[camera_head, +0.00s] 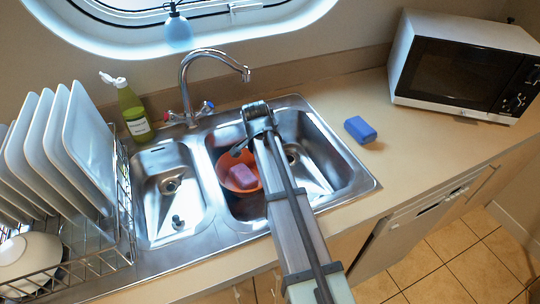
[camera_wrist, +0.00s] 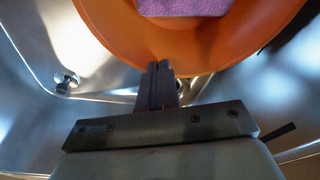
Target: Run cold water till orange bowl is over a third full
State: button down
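The orange bowl (camera_head: 226,168) sits in the right sink basin, with a pink sponge (camera_head: 242,177) inside; the bowl (camera_wrist: 130,45) and sponge (camera_wrist: 185,6) also show in the wrist view. I see no water in the visible part of the bowl. The tap (camera_head: 212,54) arches above the sink, with no stream visible. Its blue-marked handle (camera_head: 209,106) is on the right and its red-marked one (camera_head: 168,116) on the left. My gripper (camera_wrist: 160,68) has its fingers together, overlapping the bowl's near rim in the picture; I cannot tell if they touch it.
A dish rack (camera_head: 125,205) with plates stands left of the sink. A green bottle (camera_head: 133,113) is behind the left basin (camera_head: 150,190). A blue sponge (camera_head: 360,129) and a microwave (camera_head: 465,70) are on the right counter. The counter front right of the sink is clear.

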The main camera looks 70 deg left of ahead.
jog(key=shift+s+f, duration=0.15)
jog(key=shift+f, duration=0.05)
jog(key=shift+r, duration=0.7)
jog(key=s+d, duration=0.1)
jog(key=s, duration=0.2)
jog(key=s+d, duration=0.2)
jog(key=s, duration=0.2)
jog(key=s+d, duration=0.1)
jog(key=s, duration=0.3)
jog(key=shift+d, duration=0.25)
